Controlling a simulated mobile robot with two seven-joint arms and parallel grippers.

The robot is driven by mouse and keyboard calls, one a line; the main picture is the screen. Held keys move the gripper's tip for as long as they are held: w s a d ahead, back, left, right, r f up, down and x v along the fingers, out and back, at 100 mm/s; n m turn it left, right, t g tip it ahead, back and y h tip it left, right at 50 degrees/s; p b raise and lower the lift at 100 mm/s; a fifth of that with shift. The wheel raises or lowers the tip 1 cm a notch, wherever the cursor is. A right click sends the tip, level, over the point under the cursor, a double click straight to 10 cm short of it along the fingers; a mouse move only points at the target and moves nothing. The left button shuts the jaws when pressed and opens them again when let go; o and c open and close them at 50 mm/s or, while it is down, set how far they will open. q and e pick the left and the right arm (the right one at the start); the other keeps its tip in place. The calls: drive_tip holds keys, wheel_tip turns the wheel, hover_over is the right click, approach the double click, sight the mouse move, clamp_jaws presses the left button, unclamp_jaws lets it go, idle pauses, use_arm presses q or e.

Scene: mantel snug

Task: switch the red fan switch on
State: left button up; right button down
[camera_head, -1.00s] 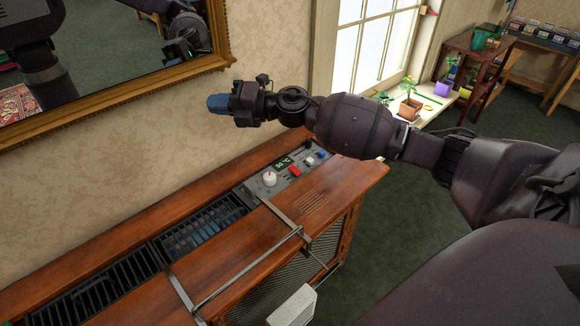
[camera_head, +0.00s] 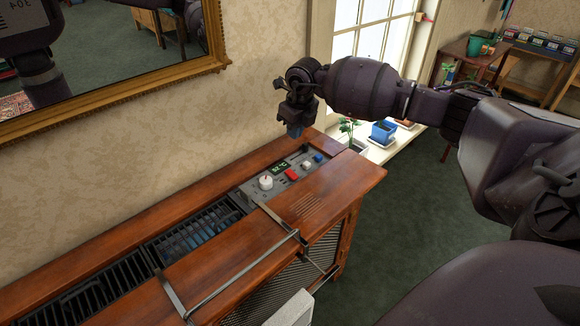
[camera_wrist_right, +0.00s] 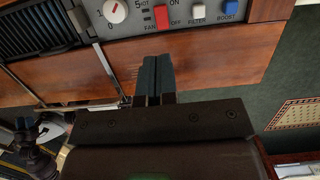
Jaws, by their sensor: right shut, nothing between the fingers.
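The red fan switch (camera_head: 291,174) sits on the grey control panel (camera_head: 252,190) set into the top of the wooden cabinet. In the right wrist view the red switch (camera_wrist_right: 161,16) is at the top, above the label FAN, with OFF beside it. I cannot tell which way it is tipped. My right gripper (camera_head: 296,131) is shut and empty, pointing down above the panel's far end and apart from the switch. In the wrist view its blue fingertips (camera_wrist_right: 155,75) lie together below the switch.
A white dial (camera_head: 266,182), a white switch (camera_head: 307,165) and a blue switch (camera_head: 318,158) flank the red one. A gold-framed mirror (camera_head: 150,82) hangs on the wall above. Potted plants stand by the window.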

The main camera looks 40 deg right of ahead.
use_arm(q)
drive_tip(key=shift+f, duration=0.15)
use_arm(e)
drive_tip(key=shift+s, duration=0.2)
use_arm(q)
drive_tip(key=shift+s+f, duration=0.1)
drive_tip(key=shift+s, duration=0.05)
use_arm(e)
drive_tip(key=b, duration=0.3)
approach(289, 171)
drive_tip(key=f, duration=0.4)
drive_tip(key=w+f, duration=0.1)
drive_tip(key=f, duration=0.1)
drive_tip(key=shift+a+f, duration=0.1)
drive_tip(key=shift+f, duration=0.1)
use_arm(q)
drive_tip(key=shift+s+f+g+b, duration=0.1)
drive_tip(key=shift+f+g+b, duration=0.2)
drive_tip(key=shift+f, duration=1.15)
use_arm(e)
drive_tip(key=shift+w+f, duration=0.15)
drive_tip(key=shift+f, duration=0.35)
